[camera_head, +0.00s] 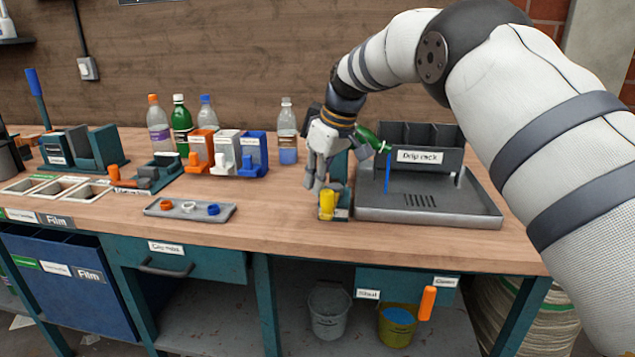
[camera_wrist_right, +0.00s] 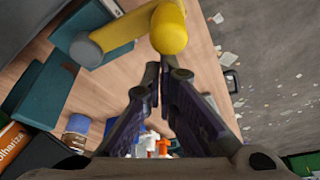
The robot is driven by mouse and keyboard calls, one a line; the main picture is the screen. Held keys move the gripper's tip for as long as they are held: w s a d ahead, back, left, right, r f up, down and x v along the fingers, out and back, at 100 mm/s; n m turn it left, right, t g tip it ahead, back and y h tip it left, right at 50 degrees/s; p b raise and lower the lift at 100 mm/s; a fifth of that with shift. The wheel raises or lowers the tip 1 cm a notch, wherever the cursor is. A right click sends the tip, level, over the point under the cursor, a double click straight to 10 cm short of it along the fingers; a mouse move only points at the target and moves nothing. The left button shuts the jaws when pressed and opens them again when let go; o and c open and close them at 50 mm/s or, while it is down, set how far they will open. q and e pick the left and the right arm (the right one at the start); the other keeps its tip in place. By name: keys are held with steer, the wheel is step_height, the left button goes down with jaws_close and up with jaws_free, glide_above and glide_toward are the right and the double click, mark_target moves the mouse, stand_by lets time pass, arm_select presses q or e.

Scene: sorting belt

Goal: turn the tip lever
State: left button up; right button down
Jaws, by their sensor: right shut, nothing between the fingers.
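The yellow tip lever (camera_head: 327,204) is on the front of a teal stand (camera_head: 342,196) beside the drip rack. In the right wrist view the lever (camera_wrist_right: 125,33) runs from a grey pivot to a rounded yellow end, just beyond my fingertips. My right gripper (camera_head: 318,187) points down just above and behind the lever. In the wrist view its fingers (camera_wrist_right: 159,72) are shut at the tips with nothing between them; contact with the lever is unclear. A green bottle (camera_head: 367,136) lies tilted at the stand's top, with a blue stream (camera_head: 388,172) below its neck. My left gripper is out of view.
The drip rack (camera_head: 432,157) and its grey tray (camera_head: 480,207) stand right of the lever. Left are a clear bottle (camera_head: 287,135), coloured dispensers (camera_head: 226,152) and a small cap tray (camera_head: 160,209). The bench front between cap tray and lever is clear.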

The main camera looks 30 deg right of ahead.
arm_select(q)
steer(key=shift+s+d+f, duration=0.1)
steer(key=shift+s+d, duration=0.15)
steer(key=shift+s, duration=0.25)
arm_select(e)
steer(key=shift+s+d+n, duration=0.3)
steer(key=shift+s+n, duration=0.15)
steer(key=shift+n, duration=0.25)
